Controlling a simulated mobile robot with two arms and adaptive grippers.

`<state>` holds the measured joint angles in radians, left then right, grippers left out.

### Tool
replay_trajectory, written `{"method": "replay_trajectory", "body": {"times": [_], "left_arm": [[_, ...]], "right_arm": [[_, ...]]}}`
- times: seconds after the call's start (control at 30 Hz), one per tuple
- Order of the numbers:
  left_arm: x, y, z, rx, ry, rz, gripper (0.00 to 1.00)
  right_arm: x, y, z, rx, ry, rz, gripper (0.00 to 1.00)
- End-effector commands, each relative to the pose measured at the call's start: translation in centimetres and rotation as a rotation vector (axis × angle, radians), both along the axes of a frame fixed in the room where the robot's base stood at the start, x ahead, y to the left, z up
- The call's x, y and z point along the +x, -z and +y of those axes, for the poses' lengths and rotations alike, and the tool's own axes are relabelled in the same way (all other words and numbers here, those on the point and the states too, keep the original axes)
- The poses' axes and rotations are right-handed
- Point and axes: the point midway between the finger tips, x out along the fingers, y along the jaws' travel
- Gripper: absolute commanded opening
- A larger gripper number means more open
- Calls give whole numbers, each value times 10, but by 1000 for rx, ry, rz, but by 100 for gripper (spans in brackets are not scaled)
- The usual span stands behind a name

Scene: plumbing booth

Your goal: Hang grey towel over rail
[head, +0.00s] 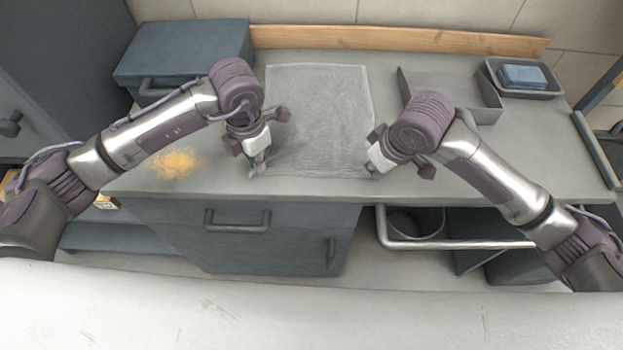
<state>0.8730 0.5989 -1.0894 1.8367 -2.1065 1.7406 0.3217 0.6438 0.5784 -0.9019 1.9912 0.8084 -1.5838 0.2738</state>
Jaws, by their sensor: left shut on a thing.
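The grey towel (320,110) lies spread flat on the worktop, with wrinkles along its near edge. My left gripper (257,168) is at the towel's near left corner and is shut on it. My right gripper (372,170) is at the near right corner, its fingertips close to the fabric; I cannot tell whether it is open or shut. The silver rail (455,244) runs along the front of the bench below the worktop, at the right, partly hidden by my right arm.
A blue-grey toolbox (185,55) stands at the back left. A grey open tray (450,85) and a bin with blue cloths (522,77) are at the back right. Orange crumbs (172,163) lie left of the towel. A cabinet (270,235) is under the worktop.

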Motion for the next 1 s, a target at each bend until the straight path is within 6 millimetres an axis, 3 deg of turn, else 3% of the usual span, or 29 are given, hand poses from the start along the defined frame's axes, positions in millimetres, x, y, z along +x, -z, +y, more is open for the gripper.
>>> {"method": "replay_trajectory", "body": {"times": [0.47,1.0], "left_arm": [[-1,1,5,12,-6,6,0],[0,-42,4,10,-6,3,0]], "right_arm": [[0,1,-5,-14,6,6,0],[0,-42,-4,-11,6,2,0]]}}
